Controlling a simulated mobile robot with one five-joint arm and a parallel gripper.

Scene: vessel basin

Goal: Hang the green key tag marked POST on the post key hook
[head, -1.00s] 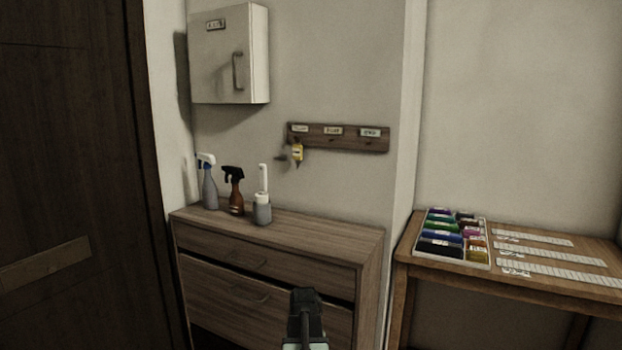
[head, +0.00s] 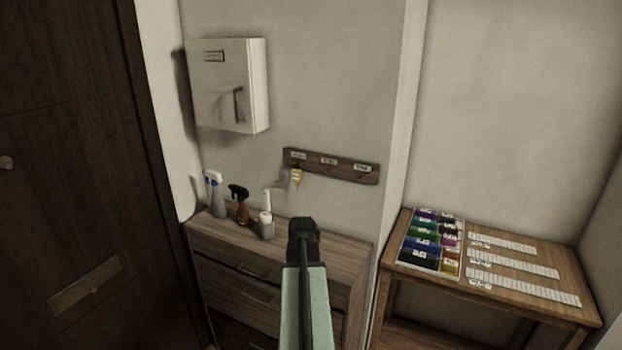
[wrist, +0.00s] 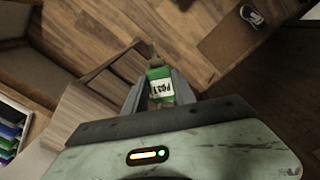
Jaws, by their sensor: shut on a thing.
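The green key tag marked POST (wrist: 160,85) shows in the wrist view between the two fingers of my gripper (wrist: 161,92), which is shut on it. In the head view my gripper (head: 303,228) appears from behind, in front of the dresser, and hides the tag. The wooden key rack (head: 333,166) is on the wall above the dresser, with three labels too small to read surely. A yellow tag (head: 296,177) hangs below its left label. My gripper is below the rack and apart from it in the picture.
The dresser (head: 232,240) carries two spray bottles (head: 238,204) and a grey holder with a white handle (head: 266,226). A white wall cabinet (head: 228,85) is above. At right a table (head: 560,303) holds a tray of coloured items (head: 404,262) and white strips. A door stands left.

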